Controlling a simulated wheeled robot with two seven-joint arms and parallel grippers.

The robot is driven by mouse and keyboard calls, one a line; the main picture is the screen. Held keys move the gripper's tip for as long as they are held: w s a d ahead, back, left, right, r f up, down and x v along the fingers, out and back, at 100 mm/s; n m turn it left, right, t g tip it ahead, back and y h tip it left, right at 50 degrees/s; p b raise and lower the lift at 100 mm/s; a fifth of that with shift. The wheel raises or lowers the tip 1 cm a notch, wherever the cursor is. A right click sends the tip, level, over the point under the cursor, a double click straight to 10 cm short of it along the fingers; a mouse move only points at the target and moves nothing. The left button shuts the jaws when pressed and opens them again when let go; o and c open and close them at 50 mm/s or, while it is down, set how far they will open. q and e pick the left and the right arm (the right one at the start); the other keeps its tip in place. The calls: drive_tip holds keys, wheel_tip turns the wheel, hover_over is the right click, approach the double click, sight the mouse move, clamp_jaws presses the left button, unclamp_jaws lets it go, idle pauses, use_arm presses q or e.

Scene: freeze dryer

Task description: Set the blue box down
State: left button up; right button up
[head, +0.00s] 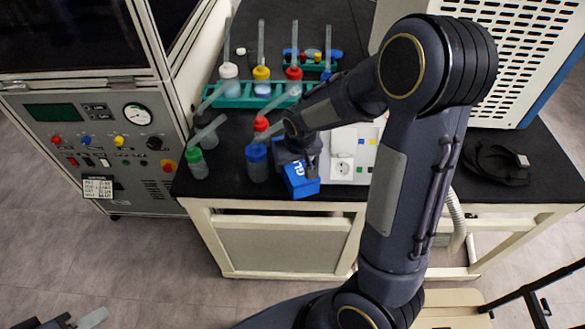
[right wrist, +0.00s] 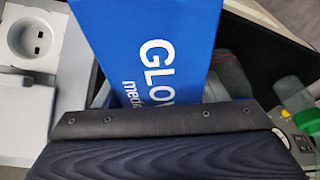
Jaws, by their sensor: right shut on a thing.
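The blue box (head: 301,183) with white lettering is in my right gripper (head: 296,160), near the front edge of the black bench top (head: 225,182). In the right wrist view the box (right wrist: 150,50) fills the upper middle, with part of its lettering showing. My right gripper is shut on it; its dark body hides the lower end of the box in the wrist view. I cannot tell whether the box touches the bench top. Part of my left gripper (head: 82,320) shows at the bottom left edge, far from the box; its jaws are not clear.
A blue-capped bottle (head: 257,163) stands just left of the box, with a green-capped bottle (head: 197,165) further left. A white socket unit (head: 345,155) is close on the right. A green rack (head: 235,97) with tubes and bottles stands behind. A dark coil (head: 497,163) lies at right.

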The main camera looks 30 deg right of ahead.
drive_tip(key=shift+w+f, duration=0.2)
drive_tip(key=shift+f, duration=0.05)
drive_tip(key=shift+s+x, duration=0.15)
drive_tip(key=shift+x, duration=0.7)
drive_tip(key=shift+s+x, duration=0.15)
drive_tip(key=shift+x, duration=0.65)
drive_tip(key=shift+a+f, duration=0.1)
drive_tip(key=shift+f, duration=0.05)
drive_tip(key=shift+f+b, duration=0.2)
drive_tip(key=shift+b, duration=0.15)
drive_tip(key=o, duration=0.9)
drive_tip(key=shift+r, duration=0.1)
drive_tip(key=shift+c, duration=0.2)
